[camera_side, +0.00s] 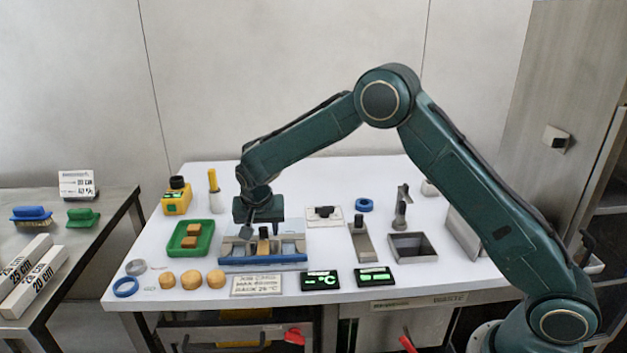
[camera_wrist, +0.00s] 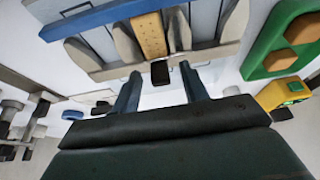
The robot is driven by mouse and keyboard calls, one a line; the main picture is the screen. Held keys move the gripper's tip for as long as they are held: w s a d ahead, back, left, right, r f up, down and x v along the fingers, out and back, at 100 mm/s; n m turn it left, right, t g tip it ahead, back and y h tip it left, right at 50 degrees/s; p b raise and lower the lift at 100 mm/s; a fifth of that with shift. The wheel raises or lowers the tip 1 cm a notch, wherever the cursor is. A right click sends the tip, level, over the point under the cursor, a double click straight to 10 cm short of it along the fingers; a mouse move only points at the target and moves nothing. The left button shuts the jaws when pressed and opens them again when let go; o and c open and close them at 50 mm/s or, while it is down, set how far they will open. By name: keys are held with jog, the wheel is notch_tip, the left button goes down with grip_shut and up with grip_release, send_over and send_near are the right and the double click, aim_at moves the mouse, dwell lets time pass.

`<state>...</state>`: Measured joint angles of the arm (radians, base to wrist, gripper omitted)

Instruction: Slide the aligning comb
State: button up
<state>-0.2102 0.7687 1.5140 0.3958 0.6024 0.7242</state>
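The toothed frame, which I take for the aligning comb, has grey pointed teeth (camera_wrist: 125,42) and a blue bar (camera_wrist: 90,22) in the wrist view. In the side view its blue front bar (camera_side: 262,260) lies on the white table. A tan perforated strip (camera_wrist: 150,35) lies between the teeth. A small black knob (camera_wrist: 160,72) sits at the near edge. My gripper (camera_side: 262,236) is over the frame's back edge, pointing down. In the wrist view my gripper (camera_wrist: 162,80) is open, its two fingers apart with the knob between their tips. I cannot tell whether they touch it.
A green tray (camera_side: 173,243) with tan blocks is left of the frame, and a yellow box (camera_side: 176,201) stands behind it. Round tan pieces (camera_side: 190,279) and a label plate (camera_side: 257,285) lie in front. Two displays (camera_side: 320,281) and an open grey bin (camera_side: 412,261) are to the right.

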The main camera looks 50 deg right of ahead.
jog(key=shift+d+r, duration=0.1)
jog(key=v, duration=1.3)
jog(key=shift+r, duration=0.3)
jog(key=shift+s, duration=0.1)
jog(key=s+d+r+n+t+y, duration=0.1)
jog(key=s+d+r+n, duration=0.15)
jog(key=s+r, duration=0.5)
jog(key=s+d+r+n+y, duration=0.15)
jog(key=s+d+r, duration=0.25)
jog(key=s, duration=0.6)
jog(key=s+f+n, duration=0.1)
jog(key=s+n, duration=0.1)
jog(key=s, duration=0.7)
jog(key=s+f+n+t, duration=0.1)
jog(key=s+f+n, duration=0.1)
jog(key=s, duration=0.7)
jog(key=shift+s+f+n+y, duration=0.25)
jog(key=shift+f+n+y, duration=0.1)
jog(key=shift+n, duration=0.15)
